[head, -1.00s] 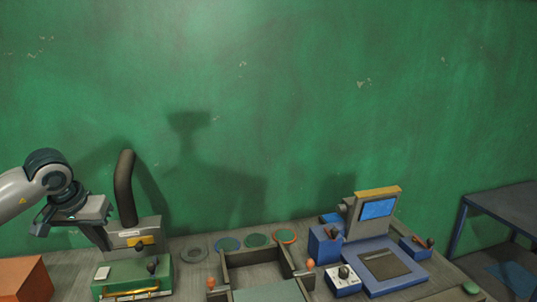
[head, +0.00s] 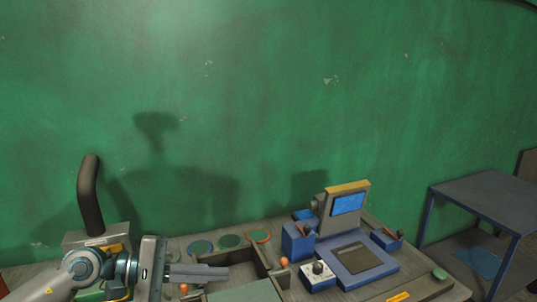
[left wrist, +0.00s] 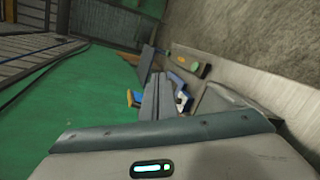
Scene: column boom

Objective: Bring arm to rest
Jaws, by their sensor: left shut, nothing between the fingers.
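My left gripper (head: 228,273) comes in from the lower left in the head view, with its fingers pointing right. Its two fingers are together with nothing between them. The closed fingers also show in the left wrist view (left wrist: 157,105). My right gripper is not in view.
A blue console with a screen (head: 348,203) stands on the bench to the right. Orange-topped levers (head: 284,262) stand by the box. Round coloured discs (head: 230,241) lie behind it. A blue-legged table (head: 490,195) is at the far right. A green wall (head: 300,100) stands behind.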

